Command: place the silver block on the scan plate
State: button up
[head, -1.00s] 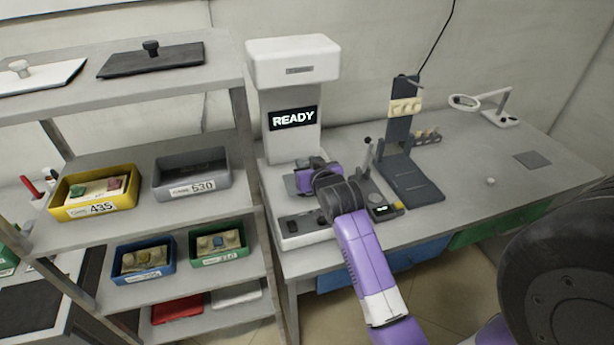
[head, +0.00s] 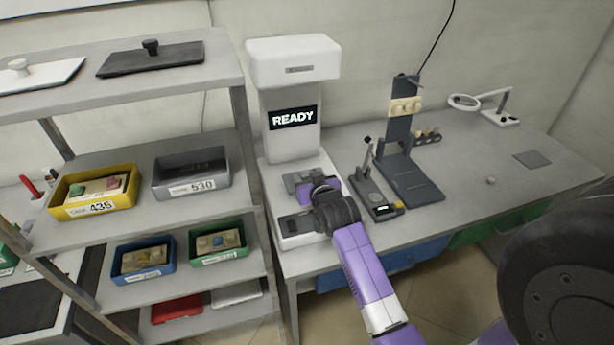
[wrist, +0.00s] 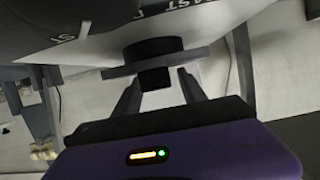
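The scanner (head: 292,128) stands on the bench with READY on its screen. My gripper (head: 304,183) is low over the scanner's base, seen from behind in the head view. The wrist view looks inverted. There, a flat grey plate (wrist: 118,72), which looks like the scan plate, sits on a short dark post. A small block (wrist: 155,80), dark in shadow and likely the silver block, rests against its face. My gripper's fingers (wrist: 160,92) stand apart on either side of the block, with gaps visible. In the head view my gripper mostly hides the block.
A shelf rack at left holds a yellow bin (head: 95,208), a grey bin (head: 192,190), a blue bin (head: 143,272) and a green bin (head: 218,255). A lever fixture (head: 375,197) and a dark stand (head: 412,180) are right of the scanner.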

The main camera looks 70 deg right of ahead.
jog(key=shift+s+a+r, duration=0.1)
jog(key=shift+r, duration=0.05)
jog(key=v, duration=1.1)
jog(key=shift+s+a+r+b, duration=0.15)
jog(key=shift+a+r+b, duration=0.05)
jog(key=shift+a+b, duration=0.1)
jog(key=s+a+f+n+t+y, duration=0.2)
jog(key=a+n+y, duration=0.1)
jog(key=a, duration=0.8)
jog(key=s+a+f+n+t+y, duration=0.1)
jog(key=s+a+n+t+y, duration=0.15)
jog(key=a, duration=0.85)
jog(key=s+a+r+n+t+y, duration=0.1)
jog(key=s+a+r+n+y, duration=0.3)
jog(key=s+a, duration=0.7)
jog(key=shift+a+r+y, duration=0.5)
jog(key=shift+r+y, duration=0.05)
jog(key=shift+r, duration=0.05)
